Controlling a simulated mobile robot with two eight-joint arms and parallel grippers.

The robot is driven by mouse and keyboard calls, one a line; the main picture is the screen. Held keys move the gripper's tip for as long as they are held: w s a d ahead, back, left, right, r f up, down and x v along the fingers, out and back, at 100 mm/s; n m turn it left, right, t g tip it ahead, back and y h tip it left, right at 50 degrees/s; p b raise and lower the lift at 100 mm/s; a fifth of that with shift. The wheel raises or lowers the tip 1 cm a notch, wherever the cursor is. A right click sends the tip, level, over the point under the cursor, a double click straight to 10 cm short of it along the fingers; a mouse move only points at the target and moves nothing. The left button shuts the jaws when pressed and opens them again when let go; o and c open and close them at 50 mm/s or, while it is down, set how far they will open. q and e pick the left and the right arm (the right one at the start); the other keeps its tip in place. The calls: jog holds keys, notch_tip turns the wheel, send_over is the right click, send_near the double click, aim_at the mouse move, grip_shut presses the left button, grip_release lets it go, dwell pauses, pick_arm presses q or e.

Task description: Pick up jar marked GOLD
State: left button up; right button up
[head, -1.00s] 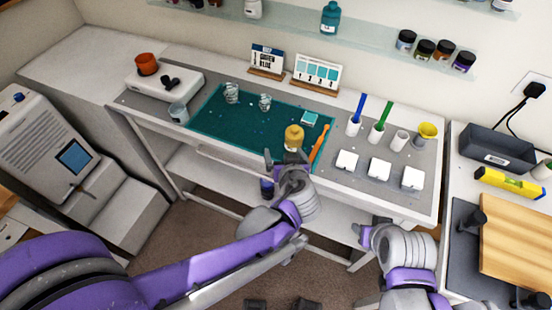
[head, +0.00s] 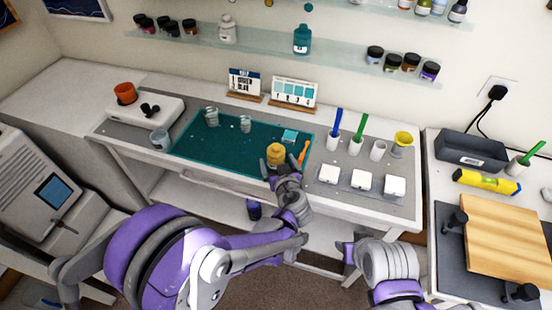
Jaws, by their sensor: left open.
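A yellow-gold jar (head: 276,155) stands near the front right of the teal mat (head: 215,160) on the grey workbench. Its label cannot be read. My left gripper (head: 279,171) is open just in front of the jar, with its fingers toward the jar's lower part. I cannot tell whether they touch it. My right gripper (head: 345,252) is low at the front of the bench, away from the jar, and its jaw opening does not show clearly.
An orange stick (head: 304,153) lies right of the jar, and a small teal block (head: 290,136) stands behind it. Clear cups (head: 212,117) stand at the mat's back. White square blocks (head: 363,182) lie to the right. Shelves (head: 270,50) of jars hang behind.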

pick_arm(q)
jog(key=shift+x, duration=1)
jog(key=shift+s, duration=0.1)
jog(key=shift+c, duration=0.3)
grip_shut()
